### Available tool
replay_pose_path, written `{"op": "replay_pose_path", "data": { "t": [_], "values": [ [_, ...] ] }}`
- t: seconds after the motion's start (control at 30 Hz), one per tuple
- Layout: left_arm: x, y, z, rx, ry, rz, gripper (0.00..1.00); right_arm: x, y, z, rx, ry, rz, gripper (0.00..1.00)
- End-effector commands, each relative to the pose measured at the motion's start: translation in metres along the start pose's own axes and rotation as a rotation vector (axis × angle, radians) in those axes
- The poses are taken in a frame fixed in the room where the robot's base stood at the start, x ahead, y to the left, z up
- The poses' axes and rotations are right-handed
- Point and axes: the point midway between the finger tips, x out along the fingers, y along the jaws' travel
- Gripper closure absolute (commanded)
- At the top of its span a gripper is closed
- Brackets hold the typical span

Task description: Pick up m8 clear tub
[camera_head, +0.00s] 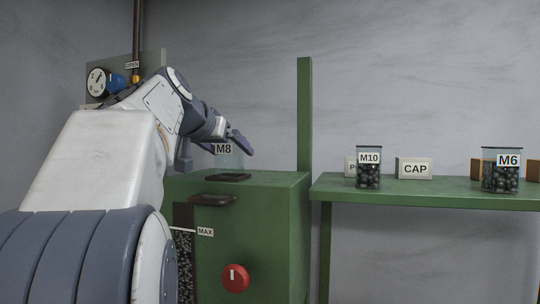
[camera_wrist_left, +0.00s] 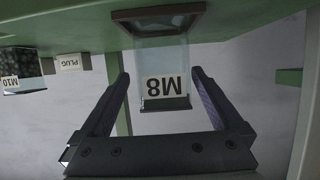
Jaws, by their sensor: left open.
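The M8 clear tub (camera_head: 230,161) looks empty and carries a white M8 label. It is at the dark-framed opening (camera_head: 228,178) on top of the green machine. It also shows, upside down, in the left wrist view (camera_wrist_left: 163,60). My left gripper (camera_head: 217,157) is open, with one finger on each side of the tub. In the wrist view its fingers (camera_wrist_left: 160,78) flank the labelled end, with narrow gaps at the sides. My left arm and fingers hide part of the tub in the head view. My right gripper is not in view.
The green machine (camera_head: 255,215) has a red knob (camera_head: 235,278) and a dark handle. A green post stands behind it. To the right, a green shelf (camera_head: 420,191) holds the M10 tub (camera_head: 368,168), a CAP box (camera_head: 414,169) and the M6 tub (camera_head: 500,171).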

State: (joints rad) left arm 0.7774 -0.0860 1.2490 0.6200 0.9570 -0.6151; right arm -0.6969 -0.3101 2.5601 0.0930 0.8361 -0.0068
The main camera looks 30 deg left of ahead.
Motion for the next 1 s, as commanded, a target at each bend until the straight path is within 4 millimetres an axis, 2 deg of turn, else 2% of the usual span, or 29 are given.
{"op": "replay_pose_path", "data": {
  "t": [0.2, 0.33, 0.63, 0.77, 0.8, 0.9, 1.0],
  "values": [
    [0.029, -0.003, 0.004, -0.002, -0.006, 0.004, 0.0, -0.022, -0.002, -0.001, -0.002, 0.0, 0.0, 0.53],
    [0.045, -0.003, 0.004, 0.001, -0.003, 0.003, 0.0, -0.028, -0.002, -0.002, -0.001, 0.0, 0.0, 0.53],
    [0.051, -0.004, 0.006, 0.001, 0.0, 0.001, 0.0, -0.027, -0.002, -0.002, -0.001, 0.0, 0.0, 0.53],
    [0.051, -0.004, 0.006, 0.001, 0.0, 0.001, 0.5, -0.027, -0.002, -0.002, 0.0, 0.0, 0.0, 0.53],
    [0.051, -0.004, 0.006, 0.001, 0.0, 0.001, 0.65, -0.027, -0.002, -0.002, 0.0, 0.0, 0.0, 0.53],
    [0.051, -0.004, 0.006, 0.001, 0.0, 0.001, 1.0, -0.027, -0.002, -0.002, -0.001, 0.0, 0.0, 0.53],
    [0.05, -0.004, 0.005, 0.002, 0.003, 0.0, 1.0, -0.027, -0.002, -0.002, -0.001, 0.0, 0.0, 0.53]
  ]
}}
